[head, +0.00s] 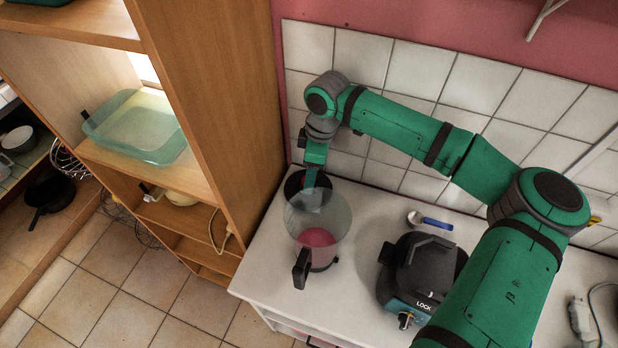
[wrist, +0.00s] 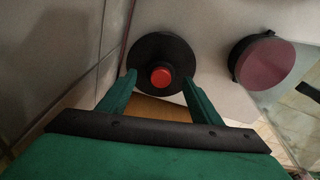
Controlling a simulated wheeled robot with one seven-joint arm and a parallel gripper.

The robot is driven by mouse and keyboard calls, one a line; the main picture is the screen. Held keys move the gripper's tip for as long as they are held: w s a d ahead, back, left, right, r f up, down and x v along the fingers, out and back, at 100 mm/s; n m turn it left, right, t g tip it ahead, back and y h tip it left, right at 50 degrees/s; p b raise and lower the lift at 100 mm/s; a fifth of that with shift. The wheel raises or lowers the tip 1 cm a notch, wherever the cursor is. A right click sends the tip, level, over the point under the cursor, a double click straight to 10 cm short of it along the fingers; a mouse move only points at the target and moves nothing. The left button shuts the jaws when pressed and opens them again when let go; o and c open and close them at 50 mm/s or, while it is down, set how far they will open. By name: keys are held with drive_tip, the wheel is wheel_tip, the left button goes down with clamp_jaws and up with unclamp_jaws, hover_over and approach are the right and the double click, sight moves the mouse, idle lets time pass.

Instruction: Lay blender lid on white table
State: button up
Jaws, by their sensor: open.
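The blender lid is a black disc with a red knob (wrist: 161,77). In the wrist view the lid (wrist: 160,50) appears to lie flat on the white table (wrist: 205,50), knob towards me. In the head view the lid (head: 292,184) is a dark shape behind the clear blender jug (head: 318,212), partly hidden by it and by my gripper. My gripper (head: 315,170) is over the lid at the wall end of the white table (head: 262,262). In the wrist view its green fingers (wrist: 160,85) are open, one on each side of the knob, with gaps.
The jug has a pink bottom and a black handle, close beside my gripper. A black appliance (head: 425,270) and a blue-handled tool (head: 430,221) are further right on the table. A tiled wall (head: 340,65) is behind; a wooden shelf (head: 215,90) stands left.

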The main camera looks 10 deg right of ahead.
wheel_tip(320, 180, up, 8)
drive_tip(key=d, duration=0.1)
drive_tip(key=shift+s+r, duration=0.2)
idle(0.4)
